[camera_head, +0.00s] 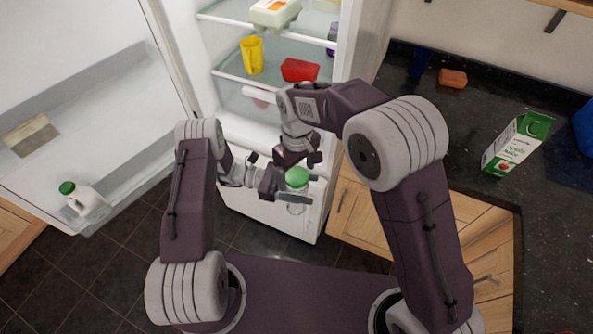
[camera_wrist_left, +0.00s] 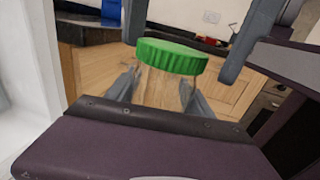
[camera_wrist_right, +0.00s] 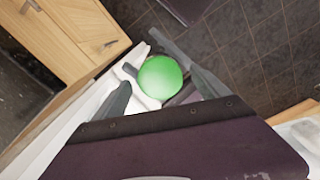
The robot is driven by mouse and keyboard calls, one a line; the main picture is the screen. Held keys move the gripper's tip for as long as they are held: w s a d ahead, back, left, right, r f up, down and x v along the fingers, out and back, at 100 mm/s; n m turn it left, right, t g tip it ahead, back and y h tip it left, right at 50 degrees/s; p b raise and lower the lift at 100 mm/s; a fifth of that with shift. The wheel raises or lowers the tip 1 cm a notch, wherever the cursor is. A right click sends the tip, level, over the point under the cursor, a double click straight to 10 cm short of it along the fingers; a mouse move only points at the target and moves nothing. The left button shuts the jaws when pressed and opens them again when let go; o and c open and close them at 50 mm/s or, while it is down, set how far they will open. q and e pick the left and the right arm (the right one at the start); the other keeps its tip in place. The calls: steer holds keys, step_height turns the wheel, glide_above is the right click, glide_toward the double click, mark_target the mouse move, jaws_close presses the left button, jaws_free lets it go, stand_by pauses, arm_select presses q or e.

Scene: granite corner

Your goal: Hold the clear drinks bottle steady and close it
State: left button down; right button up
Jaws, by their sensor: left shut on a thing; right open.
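The clear drinks bottle (camera_head: 296,207) stands upright in front of the open fridge, with a green cap (camera_head: 297,177) at its top. In the left wrist view the see-through bottle body (camera_wrist_left: 160,88) is between my left fingers, below the cap (camera_wrist_left: 172,57). My left gripper (camera_head: 286,195) is shut on the bottle from the left. My right gripper (camera_head: 298,160) is open and points down just above the cap. In the right wrist view the round cap (camera_wrist_right: 160,77) lies between the open right fingers. I cannot tell how tightly the cap sits.
The open fridge holds a yellow jug (camera_head: 252,55), a red tub (camera_head: 299,70) and an egg-type carton (camera_head: 274,12). A milk bottle (camera_head: 82,198) is in its door. A juice carton (camera_head: 516,143) and an orange sponge (camera_head: 453,78) are on the dark counter at right.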

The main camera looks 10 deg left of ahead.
step_height(320, 180, up, 12)
stand_by(0.5)
stand_by(0.4)
steer(key=s+d+f+m, duration=0.1)
steer(key=d+f+m, duration=0.25)
steer(key=d, duration=0.45)
steer(key=s+d+f+m, duration=0.1)
steer(key=d+f+m, duration=0.1)
steer(key=d+f, duration=0.35)
steer(key=s+d+f+m+t, duration=0.1)
steer(key=s+d+f+m, duration=0.2)
steer(key=s+d, duration=0.6)
steer(key=shift+s+d+f+m, duration=0.15)
steer(key=shift+d+f+m, duration=0.15)
steer(key=shift+d+m, duration=0.8)
